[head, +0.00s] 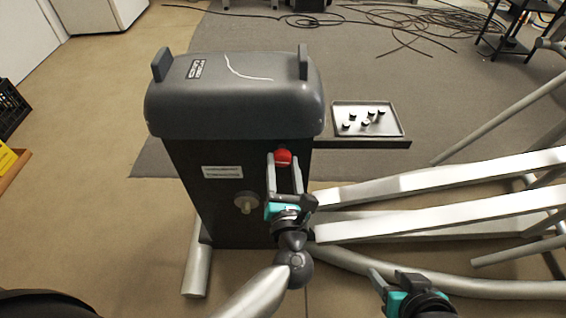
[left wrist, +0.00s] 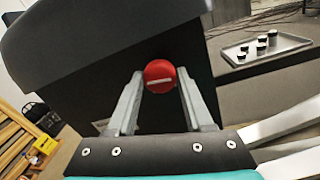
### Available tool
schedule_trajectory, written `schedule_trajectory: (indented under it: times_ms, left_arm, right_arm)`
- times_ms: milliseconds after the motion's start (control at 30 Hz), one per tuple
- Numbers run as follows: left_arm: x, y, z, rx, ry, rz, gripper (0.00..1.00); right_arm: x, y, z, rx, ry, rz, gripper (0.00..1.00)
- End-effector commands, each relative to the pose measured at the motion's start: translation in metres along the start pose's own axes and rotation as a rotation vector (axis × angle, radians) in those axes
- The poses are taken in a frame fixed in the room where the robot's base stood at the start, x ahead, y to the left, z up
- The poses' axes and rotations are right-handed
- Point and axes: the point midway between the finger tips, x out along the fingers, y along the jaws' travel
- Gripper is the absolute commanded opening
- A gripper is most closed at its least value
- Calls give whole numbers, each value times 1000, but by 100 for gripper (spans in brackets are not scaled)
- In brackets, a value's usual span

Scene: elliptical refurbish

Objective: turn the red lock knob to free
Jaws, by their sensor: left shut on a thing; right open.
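The red lock knob (head: 283,156) is on the upper right of the dark machine housing's front face. It is round with a pale line across it, close to level in the left wrist view (left wrist: 159,76). My left gripper (head: 284,163) is shut on the knob, with one fingertip at each side of it. My right gripper (head: 392,279) is open and empty at the bottom right of the head view, away from the knob.
A grey tray (head: 354,132) with several small dark pieces stands right of the housing. Long pale rails (head: 440,182) cross the right side. Cables lie on the floor behind.

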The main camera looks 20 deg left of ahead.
Motion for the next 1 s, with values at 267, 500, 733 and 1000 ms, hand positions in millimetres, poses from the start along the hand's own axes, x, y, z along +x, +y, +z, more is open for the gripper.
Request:
schedule_trajectory:
  times_ms: [267,500,733,1000]
  left_arm:
    - [1,1,2,245,-17,4,0]
    - [1,0,1,473,-35,7,0]
    - [1,0,1,690,-52,9,0]
    - [1,0,0,946,-70,13,0]
  right_arm:
    - [-32,23,19,19,-217,63,50]
    - [-8,23,34,19,-261,59,50]
    - [10,23,48,19,-294,56,50]
    - [29,22,69,19,-333,53,50]
